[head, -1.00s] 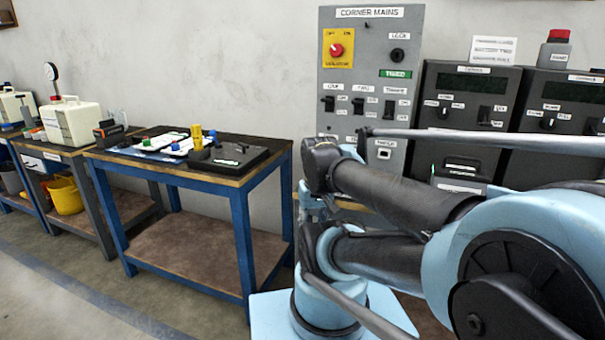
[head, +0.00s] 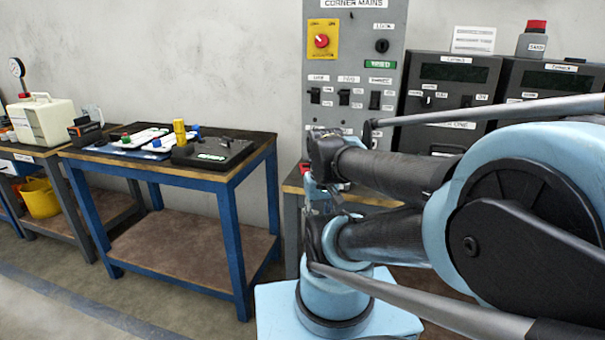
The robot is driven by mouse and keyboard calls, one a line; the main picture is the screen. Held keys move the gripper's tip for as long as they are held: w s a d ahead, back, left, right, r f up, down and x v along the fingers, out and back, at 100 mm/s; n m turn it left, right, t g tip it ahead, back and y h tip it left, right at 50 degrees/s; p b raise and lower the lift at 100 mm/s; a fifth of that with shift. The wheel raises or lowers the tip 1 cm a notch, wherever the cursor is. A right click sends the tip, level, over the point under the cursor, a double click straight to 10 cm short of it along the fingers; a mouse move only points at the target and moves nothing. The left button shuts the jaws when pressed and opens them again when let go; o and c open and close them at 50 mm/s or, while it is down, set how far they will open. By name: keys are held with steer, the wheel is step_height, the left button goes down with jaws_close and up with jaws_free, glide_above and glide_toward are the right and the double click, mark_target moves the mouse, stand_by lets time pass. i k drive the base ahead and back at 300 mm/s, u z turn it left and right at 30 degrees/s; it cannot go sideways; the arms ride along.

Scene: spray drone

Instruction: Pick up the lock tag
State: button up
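I cannot make out a lock tag for certain in the head view. A small red item (head: 305,168) shows at the edge of my arm, in front of the grey panel; it is too small and too covered to identify. My arm fills the right side and hides much of the bench below the panel. I cannot see my gripper's fingers.
The grey corner mains panel (head: 393,22) has a red knob (head: 321,41) on a yellow plate. Dark control boxes (head: 455,75) stand right of it. A blue-legged table (head: 229,235) at left holds a black case (head: 215,150) and small items. Floor at lower left is clear.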

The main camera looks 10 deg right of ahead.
mark_target(307, 169)
steer(key=k, duration=1.3)
steer(key=u, duration=0.75)
steer(key=i, duration=1)
